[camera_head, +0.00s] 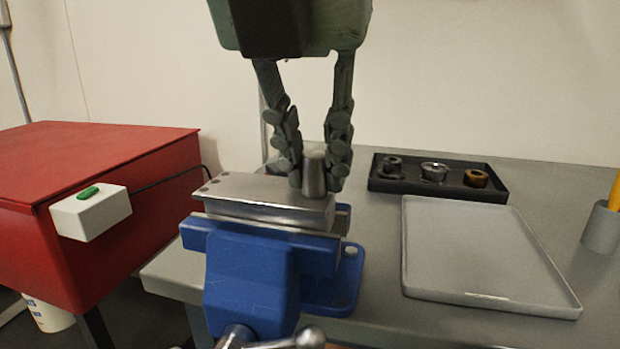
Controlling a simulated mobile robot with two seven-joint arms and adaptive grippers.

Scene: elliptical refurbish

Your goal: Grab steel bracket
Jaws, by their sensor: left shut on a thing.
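A grey steel bracket (262,190) is at the top of a blue vise (250,262). It shows as a flat metal piece with small holes at its left end and an upright round post (315,176) at its right end. My left gripper (317,174) comes down from above, its dark fingers on either side of the post and shut on it. The bracket appears to rest on or between the vise jaws; I cannot tell which. My right gripper is not in view.
A grey bench (375,322) carries the vise, an empty pale tray (478,255) and a black tray (400,183) with small round parts. A grey cup (601,228) stands at the right. A red cabinet (90,165) with a green-button box (91,213) stands left.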

